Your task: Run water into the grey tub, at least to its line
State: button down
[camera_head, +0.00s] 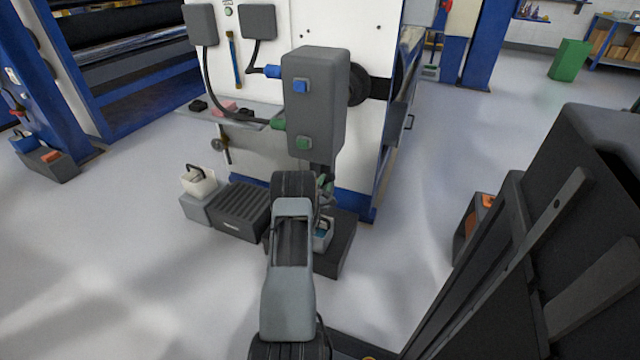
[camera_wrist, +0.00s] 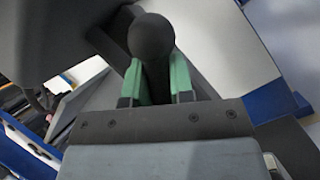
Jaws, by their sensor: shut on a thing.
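My gripper (camera_wrist: 160,85) has two green fingers, shut on a dark lever (camera_wrist: 152,42) with a round knob. In the head view my gripper (camera_head: 325,188) is partly hidden behind my arm, just below the grey box with a blue and a green button. A small grey tub (camera_head: 328,240) with blue in it stands on a dark block below my gripper, partly hidden by my arm. Its line and the water level cannot be made out. A light edge, perhaps the tub's, shows at the lower right of the wrist view.
The grey button box (camera_head: 316,105) hangs close above my gripper. A ribbed dark box (camera_head: 242,210) and a pale tub (camera_head: 199,182) on a grey block stand to the left. The dark block (camera_head: 338,258) bears the grey tub. Open floor lies left and right.

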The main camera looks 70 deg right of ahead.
jog(key=shift+s+r, duration=0.15)
jog(key=shift+s, duration=0.15)
jog(key=c, duration=1)
grip_release()
jog(key=shift+r, duration=0.1)
jog(key=shift+w, duration=0.15)
jog(key=shift+a, duration=0.1)
jog(key=shift+a+f, duration=0.2)
jog(key=shift+a, duration=0.05)
jog(key=p+v, duration=0.3)
jog(key=v, duration=1)
